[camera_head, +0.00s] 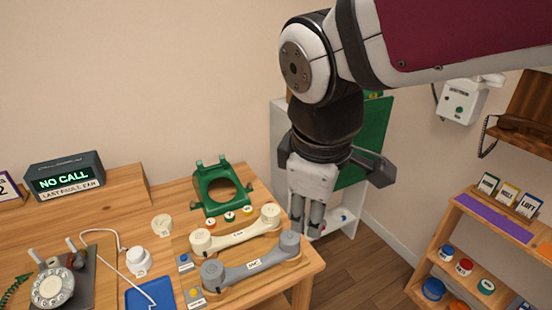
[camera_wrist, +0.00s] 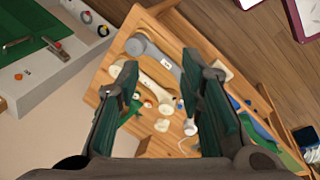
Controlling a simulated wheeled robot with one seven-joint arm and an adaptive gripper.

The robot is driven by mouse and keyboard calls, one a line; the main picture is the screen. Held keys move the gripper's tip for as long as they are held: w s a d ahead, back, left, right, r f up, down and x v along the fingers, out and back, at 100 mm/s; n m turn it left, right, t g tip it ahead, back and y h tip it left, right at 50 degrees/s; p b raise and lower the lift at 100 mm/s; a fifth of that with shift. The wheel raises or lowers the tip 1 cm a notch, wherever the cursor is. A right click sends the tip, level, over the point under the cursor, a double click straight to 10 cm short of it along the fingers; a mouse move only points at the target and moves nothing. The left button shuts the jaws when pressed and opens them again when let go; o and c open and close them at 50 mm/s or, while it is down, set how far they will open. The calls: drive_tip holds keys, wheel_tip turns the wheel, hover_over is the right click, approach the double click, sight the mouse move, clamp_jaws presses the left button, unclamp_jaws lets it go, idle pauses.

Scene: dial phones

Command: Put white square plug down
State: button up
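I cannot pick out the white square plug with certainty in either view. My gripper (camera_head: 308,222) hangs fingers-down just right of the desk's right edge in the head view. In the wrist view my gripper (camera_wrist: 160,72) has its fingers well apart, with nothing held between them and the desk showing through the gap. A small cream piece (camera_head: 162,224) lies flat on the desk. A white rounded piece (camera_head: 138,261) stands with a white cord beside it.
A cream handset (camera_head: 237,234) and a grey handset (camera_head: 252,268) lie at the desk's right end. A green phone shell (camera_head: 220,186) stands behind them. A blue tray (camera_head: 150,294) lies in front. A green-and-white cabinet (camera_head: 372,140) and a wooden shelf (camera_head: 470,247) stand to the right.

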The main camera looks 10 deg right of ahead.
drive_tip(key=s+d+m+t+y, duration=0.1)
drive_tip(key=s+d+m, duration=0.4)
drive_tip(key=s+m, duration=0.3)
drive_tip(key=shift+s+m, duration=0.2)
drive_tip(key=shift+m, duration=1)
drive_tip(key=shift+r, duration=0.15)
drive_tip(key=shift+r+p, duration=0.45)
drive_tip(key=shift+r, duration=0.1)
